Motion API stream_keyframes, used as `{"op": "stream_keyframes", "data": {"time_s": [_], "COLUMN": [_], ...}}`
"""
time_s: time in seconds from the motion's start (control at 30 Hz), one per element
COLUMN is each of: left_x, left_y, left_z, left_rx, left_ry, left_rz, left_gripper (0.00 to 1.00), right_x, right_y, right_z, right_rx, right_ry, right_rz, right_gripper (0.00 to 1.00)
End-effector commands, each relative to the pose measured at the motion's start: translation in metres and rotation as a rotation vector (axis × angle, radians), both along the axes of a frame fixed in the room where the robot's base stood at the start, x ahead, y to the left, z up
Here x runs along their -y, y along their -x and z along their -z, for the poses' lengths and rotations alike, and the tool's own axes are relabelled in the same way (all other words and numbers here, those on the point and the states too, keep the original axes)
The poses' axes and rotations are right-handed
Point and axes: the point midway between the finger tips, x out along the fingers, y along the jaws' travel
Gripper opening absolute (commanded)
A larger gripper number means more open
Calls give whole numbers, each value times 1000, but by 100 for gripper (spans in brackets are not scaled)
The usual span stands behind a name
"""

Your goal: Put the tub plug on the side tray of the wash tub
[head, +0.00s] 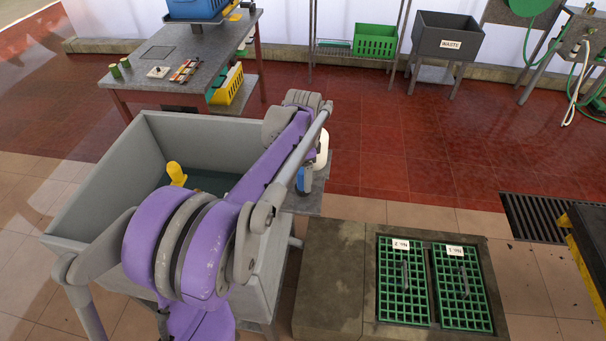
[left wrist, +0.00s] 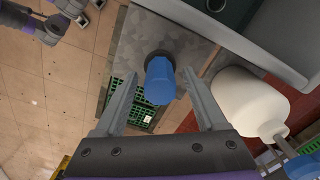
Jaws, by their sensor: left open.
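A blue tapered piece with a dark round base (left wrist: 160,80), which looks like the tub plug, is over the grey side tray (left wrist: 142,37) in the left wrist view. My left gripper (left wrist: 160,75) is open, with one finger on each side of it and gaps between. I cannot tell whether its base touches the tray. The tub's wall also shows at the upper right of the left wrist view (left wrist: 275,38). My left arm hides much of the tray.
A white rounded bottle (left wrist: 248,104) stands close to the right finger. A yellow object (head: 176,174) is inside the tub. Green floor grates (head: 404,280) lie right of the tub.

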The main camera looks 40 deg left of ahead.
Motion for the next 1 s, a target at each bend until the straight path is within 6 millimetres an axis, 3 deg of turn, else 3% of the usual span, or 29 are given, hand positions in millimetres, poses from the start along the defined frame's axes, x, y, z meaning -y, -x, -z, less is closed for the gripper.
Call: {"op": "stream_keyframes", "data": {"time_s": [0.17,0.5,0.7,1.0], "left_x": [0,0,0,4], "left_y": [0,0,0,2], "left_z": [-11,-81,-112,-123], "left_rx": [0,0,0,5], "left_ry": [0,0,0,-3], "left_rz": [0,-1,0,-6], "left_gripper": [73,73,73,73], "right_x": [0,0,0,0], "right_y": [-1,-3,-3,-4], "right_z": [-3,-10,-13,-14], "right_rx": [2,5,7,7], "right_ry": [0,0,0,0], "right_rz": [0,0,0,0], "right_gripper": [40,40,40,40]}}
